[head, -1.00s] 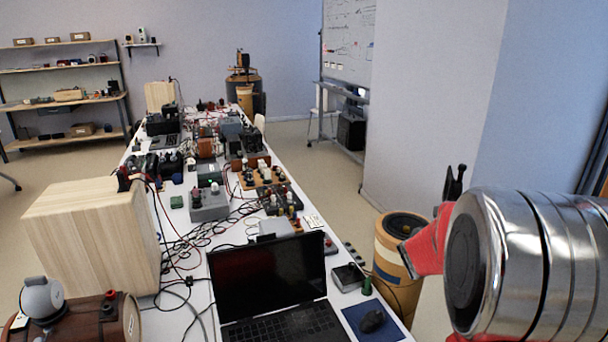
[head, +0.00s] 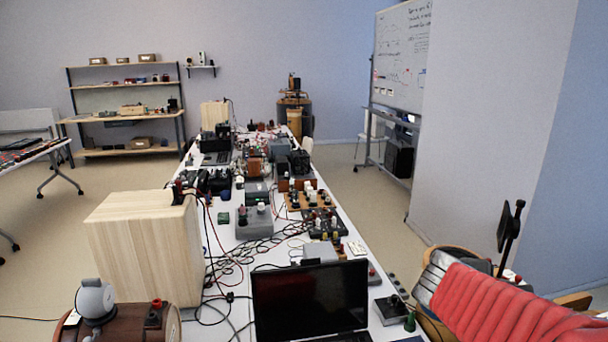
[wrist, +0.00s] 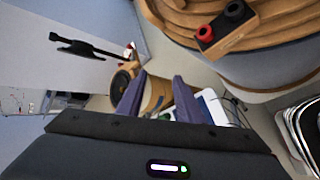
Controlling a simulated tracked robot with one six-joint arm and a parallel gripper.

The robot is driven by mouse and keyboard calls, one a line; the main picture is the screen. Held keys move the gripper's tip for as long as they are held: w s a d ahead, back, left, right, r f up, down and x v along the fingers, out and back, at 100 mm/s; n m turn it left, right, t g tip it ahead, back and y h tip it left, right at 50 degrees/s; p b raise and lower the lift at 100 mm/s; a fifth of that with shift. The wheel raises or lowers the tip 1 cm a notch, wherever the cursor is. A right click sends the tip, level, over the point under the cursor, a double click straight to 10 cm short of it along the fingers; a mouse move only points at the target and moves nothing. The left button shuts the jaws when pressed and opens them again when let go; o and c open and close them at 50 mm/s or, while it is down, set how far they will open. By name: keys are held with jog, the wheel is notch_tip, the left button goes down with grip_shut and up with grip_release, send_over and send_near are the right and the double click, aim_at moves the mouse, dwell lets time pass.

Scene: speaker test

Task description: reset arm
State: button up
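My arm shows at the lower right of the head view as a red ribbed sleeve (head: 510,305) beside the long table's right side. The head view does not clearly show my gripper's fingers. In the wrist view, my gripper (wrist: 158,90) has two dark purple fingers spread apart, with nothing held between them.
The long white table (head: 222,262) is crowded with electronics, cables and an open laptop (head: 310,298). A pale wooden box (head: 145,245) stands at left. A thin dark upright object (head: 510,228) stands near my arm. Floor (head: 365,205) is clear right of the table.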

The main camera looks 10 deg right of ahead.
jog(key=s+a+f+m+y, duration=0.1)
jog(key=s+a+m+y, duration=0.3)
jog(key=a, duration=0.9)
jog(key=s+a+f+m+t+y, duration=0.1)
jog(key=s+a+m+y, duration=0.4)
jog(key=a, duration=0.8)
jog(key=s+m, duration=0.1)
jog(key=s, duration=0.1)
jog(key=shift+s+f, duration=0.15)
jog(key=shift+s, duration=0.2)
jog(key=shift+d, duration=0.1)
